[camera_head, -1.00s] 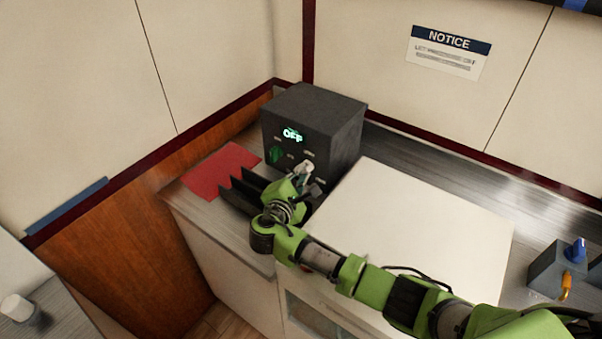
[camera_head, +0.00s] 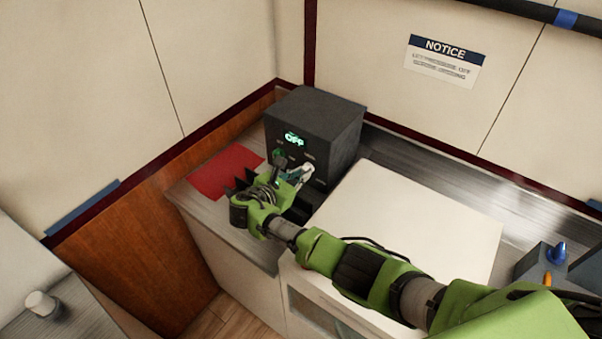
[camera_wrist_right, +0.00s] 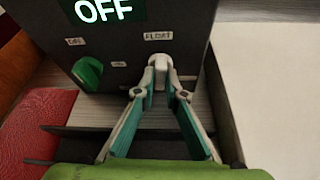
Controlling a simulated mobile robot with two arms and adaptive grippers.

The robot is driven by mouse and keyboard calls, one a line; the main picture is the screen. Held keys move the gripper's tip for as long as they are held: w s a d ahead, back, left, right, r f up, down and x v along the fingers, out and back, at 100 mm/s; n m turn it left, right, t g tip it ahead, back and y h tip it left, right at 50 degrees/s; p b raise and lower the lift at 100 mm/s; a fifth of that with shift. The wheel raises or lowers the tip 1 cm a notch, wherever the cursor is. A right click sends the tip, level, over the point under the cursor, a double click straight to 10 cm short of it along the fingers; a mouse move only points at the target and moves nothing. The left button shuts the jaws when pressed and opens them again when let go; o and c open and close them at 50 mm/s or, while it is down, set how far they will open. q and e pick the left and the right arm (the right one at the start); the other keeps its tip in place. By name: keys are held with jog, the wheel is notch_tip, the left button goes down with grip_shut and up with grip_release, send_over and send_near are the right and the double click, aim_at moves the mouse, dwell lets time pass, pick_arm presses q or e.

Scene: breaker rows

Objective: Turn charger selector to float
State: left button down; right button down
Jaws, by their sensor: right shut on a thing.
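A dark charger box (camera_head: 315,128) stands on the counter, and its lit green display (camera_head: 294,140) reads OFF. A pale selector knob (camera_wrist_right: 160,62) sits on its front, just below the FLOAT label (camera_wrist_right: 158,36). My right gripper (camera_wrist_right: 160,78) is shut on this knob, one fingertip on each side. In the head view the right gripper (camera_head: 299,177) is at the lower front of the box. The fingertips partly hide the knob, so I cannot tell exactly where it points. A green knob (camera_wrist_right: 88,73) is to the left, apart from the gripper. My left gripper is not in view.
A red mat (camera_head: 226,170) lies left of the box. A wide white panel (camera_head: 410,215) covers the counter to the right. A grey box with a blue knob (camera_head: 558,252) stands at far right. Walls close in behind, with a notice sign (camera_head: 442,62).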

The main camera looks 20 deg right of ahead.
jog(key=shift+n+g, duration=0.4)
jog(key=shift+f+h, duration=0.1)
jog(key=shift+h, duration=0.2)
jog(key=c, duration=2.1)
grip_release()
jog(key=v, duration=1.2)
jog(key=shift+w, duration=0.1)
